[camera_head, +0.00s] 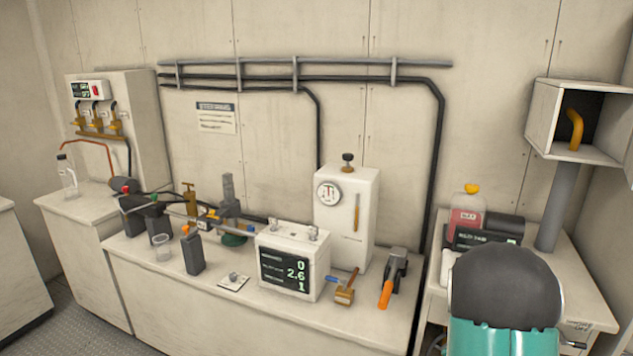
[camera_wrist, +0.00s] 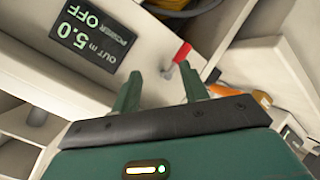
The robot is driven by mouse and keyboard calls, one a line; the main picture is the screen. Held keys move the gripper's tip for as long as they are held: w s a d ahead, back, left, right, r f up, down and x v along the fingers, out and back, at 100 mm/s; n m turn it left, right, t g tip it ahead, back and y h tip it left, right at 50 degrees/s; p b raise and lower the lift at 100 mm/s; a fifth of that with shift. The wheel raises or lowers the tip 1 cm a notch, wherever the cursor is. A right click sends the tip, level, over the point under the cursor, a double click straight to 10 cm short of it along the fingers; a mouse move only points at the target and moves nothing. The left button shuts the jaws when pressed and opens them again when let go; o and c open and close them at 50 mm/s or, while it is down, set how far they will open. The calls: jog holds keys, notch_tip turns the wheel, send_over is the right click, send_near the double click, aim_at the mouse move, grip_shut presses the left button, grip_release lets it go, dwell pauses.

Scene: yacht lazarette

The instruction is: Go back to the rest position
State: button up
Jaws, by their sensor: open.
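My gripper (camera_wrist: 161,88) shows in the wrist view, with its two green fingers apart and nothing between them. Beyond the fingertips is a lever with a red tip (camera_wrist: 182,53). I cannot tell from this view how far the fingers are from it. A dark display (camera_wrist: 92,30) reading "OUT m 5.0" and "POWER OFF" is at the upper left, turned nearly upside down. In the head view, a teal and dark grey part of my arm (camera_head: 505,300) stands at the lower right. The fingers are not visible there.
The middle counter holds a white readout box (camera_head: 291,263), a tall white unit with a gauge (camera_head: 346,220), an orange-handled tool (camera_head: 392,278) and several small items.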

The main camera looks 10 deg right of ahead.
jog(key=s+a+r+m+g+y, duration=0.1)
jog(key=s+a+r+y, duration=0.2)
jog(key=a+r, duration=0.55)
jog(key=s+a+r+m+g+y, duration=0.1)
jog(key=s+a+r+y, duration=0.1)
jog(key=a+r, duration=0.65)
jog(key=s+a+r+g+y, duration=0.1)
jog(key=s+a+r, duration=0.1)
jog(key=s+a, duration=0.4)
jog(key=s+a+r+m+g+y, duration=0.1)
jog(key=s+a+r+g, duration=0.1)
jog(key=s+a, duration=0.5)
jog(key=s+r, duration=0.1)
jog(key=s, duration=0.5)
jog(key=shift+s+a+m, duration=0.3)
jog(key=shift+s, duration=0.05)
